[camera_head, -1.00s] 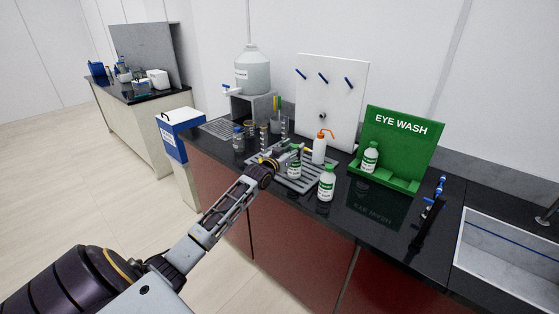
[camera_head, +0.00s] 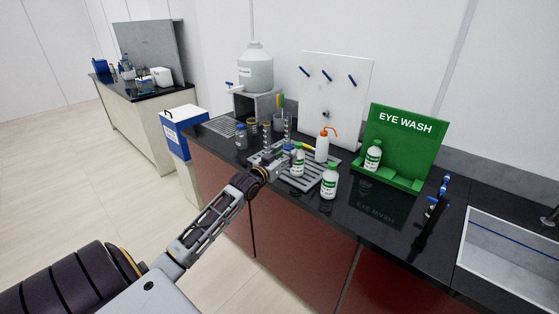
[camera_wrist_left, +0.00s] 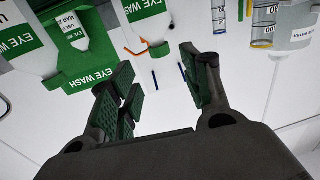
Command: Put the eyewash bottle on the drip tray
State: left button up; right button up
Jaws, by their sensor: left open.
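One white eyewash bottle with a green label (camera_head: 298,161) stands upright on the grey slotted drip tray (camera_head: 312,182). A second, similar bottle (camera_head: 329,183) stands on the black counter in front of the tray. A third (camera_head: 373,156) sits in the green eye wash stand (camera_head: 408,140). My left gripper (camera_head: 284,160) is just left of the bottle on the tray. In the left wrist view, its fingers (camera_wrist_left: 160,80) are apart with nothing between them. That upside-down view shows the tray's bottle (camera_wrist_left: 148,12) beyond the fingertips. My right gripper is not in view.
An orange-capped wash bottle (camera_head: 322,146) stands behind the tray, before a white peg board (camera_head: 340,90). Cylinders (camera_head: 287,128) and small jars (camera_head: 241,139) crowd the left. A blue tap (camera_head: 440,190) and sink (camera_head: 510,255) are right. The counter before the stand is clear.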

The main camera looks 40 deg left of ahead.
pick_arm(q)
jog(key=shift+s+d, duration=0.1)
jog(key=shift+s, duration=1.7)
